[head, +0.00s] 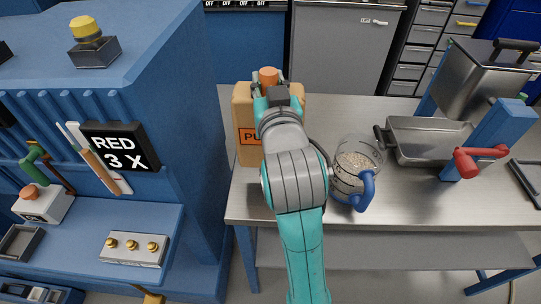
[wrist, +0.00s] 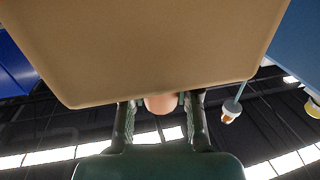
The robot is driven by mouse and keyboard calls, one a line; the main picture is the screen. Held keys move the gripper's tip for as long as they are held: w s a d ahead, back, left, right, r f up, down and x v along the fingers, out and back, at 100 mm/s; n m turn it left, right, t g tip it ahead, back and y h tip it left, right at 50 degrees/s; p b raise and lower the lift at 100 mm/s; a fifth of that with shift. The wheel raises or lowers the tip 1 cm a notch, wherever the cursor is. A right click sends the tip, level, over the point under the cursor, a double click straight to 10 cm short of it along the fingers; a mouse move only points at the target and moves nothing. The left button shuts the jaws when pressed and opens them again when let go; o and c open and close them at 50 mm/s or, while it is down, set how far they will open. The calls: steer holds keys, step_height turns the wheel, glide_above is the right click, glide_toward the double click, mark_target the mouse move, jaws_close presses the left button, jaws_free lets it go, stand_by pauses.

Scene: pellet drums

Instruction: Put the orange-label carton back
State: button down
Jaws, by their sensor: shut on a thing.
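The tan carton with an orange label (head: 248,136) is upright at the left end of the steel table, partly hidden behind my arm. An orange knob (head: 268,76) shows at its top. My gripper (head: 270,88) is at the carton's top, shut on the knob. In the wrist view the carton (wrist: 150,50) fills the upper part, and the knob (wrist: 160,104) sits between the two fingers. Only the start of the label's text shows. I cannot tell whether the carton touches the tabletop.
A clear jug of pellets with a blue handle (head: 367,190) stands close to my arm's right. Beyond it are a steel pan (head: 425,148) and a hopper with a red lever (head: 480,158). A blue machine with a "RED 3 X" sign (head: 120,147) stands left.

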step_height(320, 180, down, 9)
stand_by(0.5)
steer(key=c, duration=0.8)
jaws_free()
steer(key=shift+f, duration=0.15)
steer(key=shift+c, duration=0.2)
steer(key=s+d, duration=0.1)
steer(key=s, duration=0.6)
steer(key=shift+s+d, duration=0.2)
steer(key=shift+d, duration=0.05)
